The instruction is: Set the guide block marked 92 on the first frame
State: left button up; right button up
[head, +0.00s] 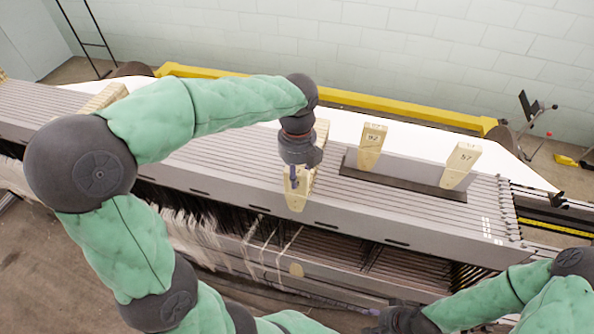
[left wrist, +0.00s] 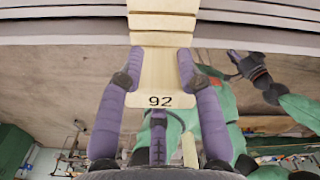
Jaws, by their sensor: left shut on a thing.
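The cream guide block marked 92 (left wrist: 160,88) is between the purple fingers of my left gripper (left wrist: 159,70), which is shut on it. In the head view the left gripper (head: 294,178) points down at the near edge of the grey frames, and the cream block (head: 297,203) shows just below it. The first frame (head: 230,198) is the near long grey bar. The block's far end meets a row of cream pieces (left wrist: 162,22) in the left wrist view; I cannot tell whether it is seated. My right gripper (head: 398,320) is at the bottom, its fingers unclear.
A dark holder (head: 405,184) on the frames carries two cream blocks, one that seems marked 92 (head: 372,140) and one marked 57 (head: 462,162). Another cream row (head: 104,97) lies at the left. White threads (head: 200,232) hang below the near edge. A yellow beam (head: 400,114) runs behind.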

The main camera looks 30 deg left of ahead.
pick_arm(q)
jog(key=shift+f+b, duration=0.5)
jog(key=shift+f, duration=0.35)
dwell(0.5)
jog(key=o, duration=1)
jog(key=shift+o, duration=0.2)
jog(key=shift+r, duration=0.1)
notch_tip(320, 180, up, 12)
jog(key=shift+f, duration=0.1)
